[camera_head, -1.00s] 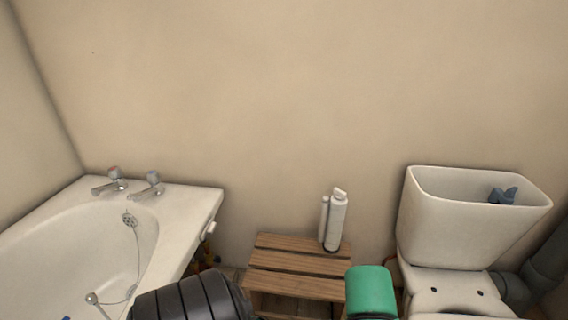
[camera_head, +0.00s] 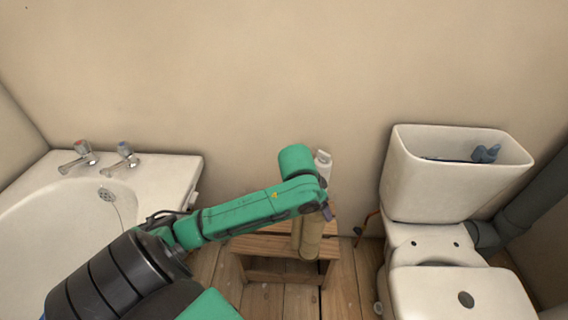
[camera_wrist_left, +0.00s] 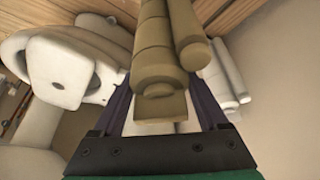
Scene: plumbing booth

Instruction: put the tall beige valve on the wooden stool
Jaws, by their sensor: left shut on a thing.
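The tall beige valve (camera_head: 307,238) is held roughly upright by my left gripper (camera_head: 321,207) over the wooden stool (camera_head: 262,246). Its upper part is hidden by my green arm in the head view. In the left wrist view the beige valve (camera_wrist_left: 156,62) sits between the two dark fingers of my left gripper (camera_wrist_left: 163,108), which is shut on it. I cannot tell whether its lower end touches the stool. My right gripper is not in view.
A white valve (camera_head: 323,164) stands behind the beige one; it also shows close beside it in the left wrist view (camera_wrist_left: 222,78). A toilet with an open cistern (camera_head: 430,190) is at right, a bathtub (camera_head: 165,175) at left. The wall is close behind.

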